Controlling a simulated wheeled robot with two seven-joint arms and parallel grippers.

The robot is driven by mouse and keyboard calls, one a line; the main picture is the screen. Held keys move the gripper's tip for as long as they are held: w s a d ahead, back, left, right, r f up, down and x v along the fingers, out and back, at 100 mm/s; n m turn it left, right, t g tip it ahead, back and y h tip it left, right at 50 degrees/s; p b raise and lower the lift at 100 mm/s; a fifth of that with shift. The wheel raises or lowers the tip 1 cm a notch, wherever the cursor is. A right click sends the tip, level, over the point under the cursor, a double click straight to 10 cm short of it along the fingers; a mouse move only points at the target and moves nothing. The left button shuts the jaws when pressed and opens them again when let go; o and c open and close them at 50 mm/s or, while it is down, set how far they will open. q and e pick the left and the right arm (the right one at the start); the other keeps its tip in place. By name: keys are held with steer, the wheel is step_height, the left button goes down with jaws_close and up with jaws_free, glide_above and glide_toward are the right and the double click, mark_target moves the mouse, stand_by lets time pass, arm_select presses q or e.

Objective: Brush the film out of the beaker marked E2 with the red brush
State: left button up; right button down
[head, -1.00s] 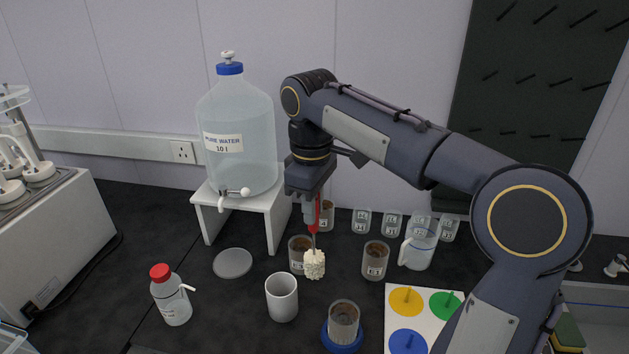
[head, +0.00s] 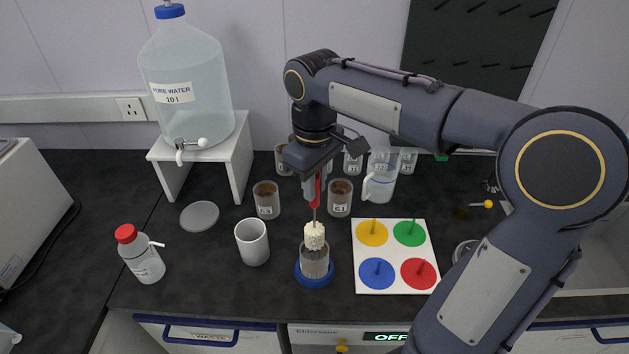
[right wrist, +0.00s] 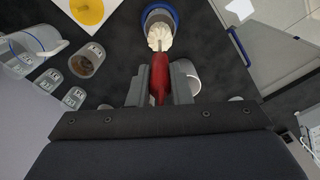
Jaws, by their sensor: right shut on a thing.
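My right gripper (head: 313,190) is shut on the red handle of the brush (head: 314,236), which hangs upright with its cream bristle head down. The brush also shows in the right wrist view (right wrist: 159,80). Below it a clear beaker with a brownish-grey film (head: 315,265) stands in a blue ring (head: 314,281). The bristle head overlaps the beaker's rim; I cannot tell whether its tip is inside. No label shows on this beaker, so I cannot read whether it is E2. Filmed beakers marked E3 (head: 266,200) and E1 (head: 339,198) stand behind. My left gripper is not in view.
A white cup (head: 252,243) stands left of the ringed beaker, and a board with coloured discs (head: 395,236) lies right. A grey disc (head: 200,216), a red-capped bottle (head: 143,256), a water tank (head: 187,85) on a stand and a jug (head: 380,178) stand around.

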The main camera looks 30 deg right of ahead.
mark_target(314, 227)
steer(key=shift+f+b, duration=2.95)
steer(key=shift+f, duration=1.85)
